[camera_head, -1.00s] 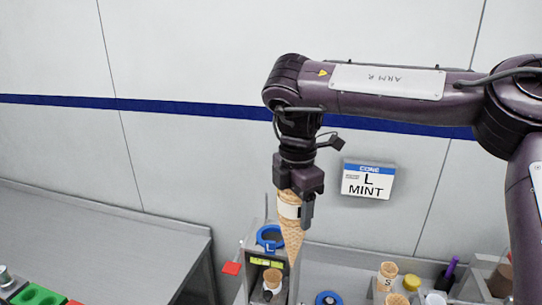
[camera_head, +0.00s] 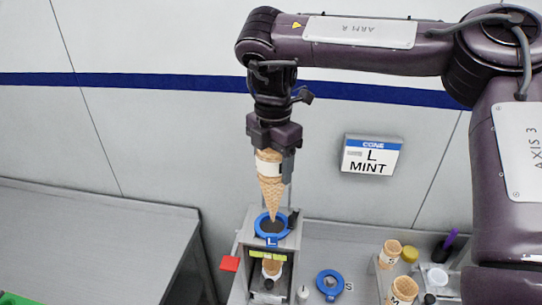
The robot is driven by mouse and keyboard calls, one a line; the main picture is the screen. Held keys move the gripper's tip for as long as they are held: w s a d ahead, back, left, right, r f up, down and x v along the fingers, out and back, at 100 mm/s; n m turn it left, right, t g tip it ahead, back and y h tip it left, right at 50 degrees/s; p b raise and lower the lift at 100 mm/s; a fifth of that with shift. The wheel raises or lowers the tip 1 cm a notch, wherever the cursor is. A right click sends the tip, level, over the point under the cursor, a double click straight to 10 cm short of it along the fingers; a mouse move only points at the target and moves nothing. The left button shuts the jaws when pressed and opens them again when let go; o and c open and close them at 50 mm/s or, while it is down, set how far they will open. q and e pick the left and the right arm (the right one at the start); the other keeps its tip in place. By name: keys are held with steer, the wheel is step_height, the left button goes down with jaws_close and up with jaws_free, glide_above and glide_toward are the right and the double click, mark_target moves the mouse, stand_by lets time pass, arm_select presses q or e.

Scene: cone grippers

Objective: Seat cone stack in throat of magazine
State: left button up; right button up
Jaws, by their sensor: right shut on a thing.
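My right gripper (camera_head: 272,150) is shut on the cone stack (camera_head: 271,186), a tan waffle cone with a white band, tip pointing down. The stack hangs upright over the magazine (camera_head: 241,244), a grey metal housing. Its throat is ringed by a blue collar (camera_head: 260,229) marked L. The cone's tip is at or just above the dark opening of the collar; I cannot tell whether it has entered. A smaller cone (camera_head: 272,267) shows in the magazine's lower front opening. My left gripper is not in view.
A second blue ring (camera_head: 330,284) marked S lies right of the magazine. Cones marked S (camera_head: 390,252) stand farther right, near a yellow lid (camera_head: 409,254) and a white cup (camera_head: 437,277). A wall sign (camera_head: 370,156) reads CONE L MINT.

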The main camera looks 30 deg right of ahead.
mark_target(272, 211)
steer(key=shift+w+f, duration=0.1)
steer(key=shift+f, duration=0.7)
steer(key=shift+w+f, duration=0.15)
steer(key=shift+f, duration=4.85)
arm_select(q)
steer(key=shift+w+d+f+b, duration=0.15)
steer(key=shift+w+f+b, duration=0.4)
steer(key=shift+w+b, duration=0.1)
arm_select(e)
steer(key=shift+f, duration=1.45)
steer(key=o, duration=0.8)
